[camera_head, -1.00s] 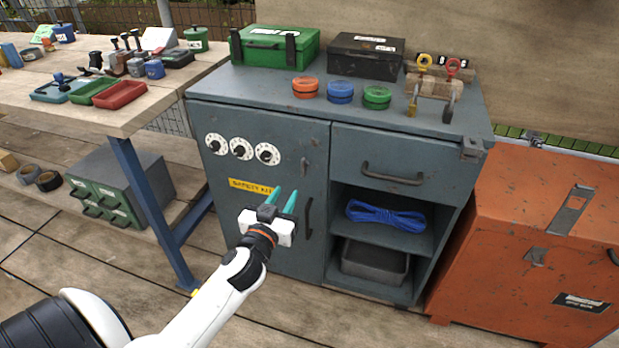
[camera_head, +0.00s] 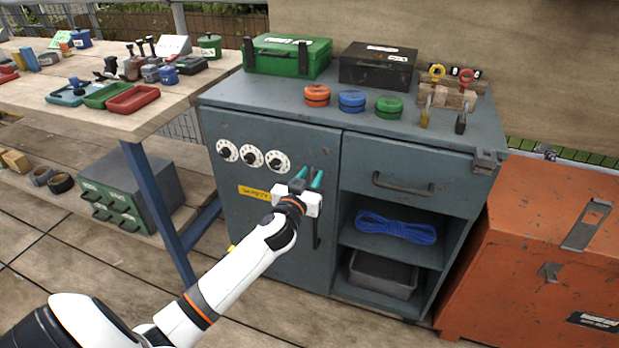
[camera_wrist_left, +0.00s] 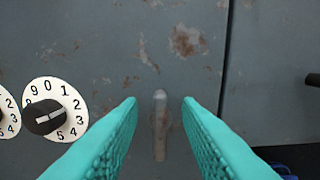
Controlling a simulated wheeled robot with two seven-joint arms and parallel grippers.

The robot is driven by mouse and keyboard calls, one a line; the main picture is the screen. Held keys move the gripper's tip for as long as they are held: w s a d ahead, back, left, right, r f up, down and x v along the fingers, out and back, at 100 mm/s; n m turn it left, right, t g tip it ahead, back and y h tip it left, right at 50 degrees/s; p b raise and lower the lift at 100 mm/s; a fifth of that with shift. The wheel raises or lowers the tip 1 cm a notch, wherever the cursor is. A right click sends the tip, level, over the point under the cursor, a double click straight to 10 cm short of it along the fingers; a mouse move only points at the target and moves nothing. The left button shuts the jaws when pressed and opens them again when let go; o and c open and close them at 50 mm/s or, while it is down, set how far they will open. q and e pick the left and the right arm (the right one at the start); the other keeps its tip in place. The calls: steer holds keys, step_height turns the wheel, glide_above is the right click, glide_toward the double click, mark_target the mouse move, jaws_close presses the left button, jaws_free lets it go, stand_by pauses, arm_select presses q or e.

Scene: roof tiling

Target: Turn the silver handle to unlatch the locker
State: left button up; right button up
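The silver handle (camera_wrist_left: 159,125) is a small worn upright lever on the grey-blue locker door (camera_head: 270,245). In the left wrist view it stands between the two teal fingers of my left gripper (camera_wrist_left: 160,103), with a gap on either side. In the head view my left gripper (camera_head: 311,171) is in front of the upper right of the door and largely hides the handle. The gripper is open and holds nothing. Whether the fingertips reach to the handle's depth I cannot tell. My right gripper is out of view.
Three white dials (camera_head: 252,157) sit left of the handle, above a yellow label (camera_head: 255,192). A dark door pull (camera_head: 317,232) is below my gripper. A drawer handle (camera_head: 403,185) is to the right. An orange chest (camera_head: 535,260) stands right of the cabinet.

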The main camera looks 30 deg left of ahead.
arm_select(q)
jaws_close()
